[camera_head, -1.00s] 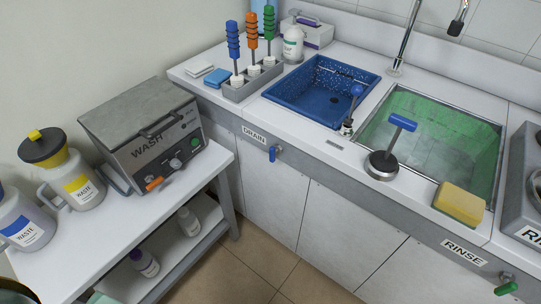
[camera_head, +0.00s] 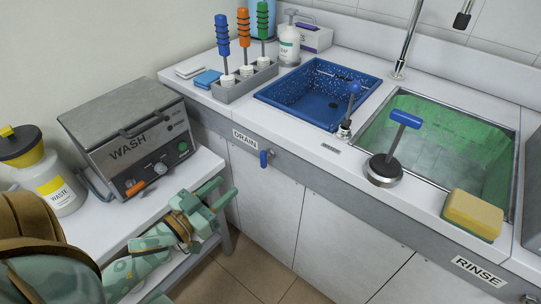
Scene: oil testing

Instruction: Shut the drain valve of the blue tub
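The blue tub (camera_head: 318,92) is sunk in the counter, with small pale specks on its walls. The drain valve (camera_head: 264,159) has a blue handle on the cabinet front, just right of the DRAIN label (camera_head: 245,141); the handle hangs straight down. My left gripper (camera_head: 226,190) is pale green and comes in from the lower left. It is open and empty, with its two fingers pointing right, lower than the valve and to its left, clear of it. My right gripper is not in view.
The wash unit (camera_head: 128,134) stands on a white side table (camera_head: 85,230) left of the cabinet. A blue-knobbed lever (camera_head: 350,103) stands beside the tub. A green sink (camera_head: 440,140), a blue-handled stamp (camera_head: 388,160) and a sponge (camera_head: 472,212) are at right. The cabinet front is clear.

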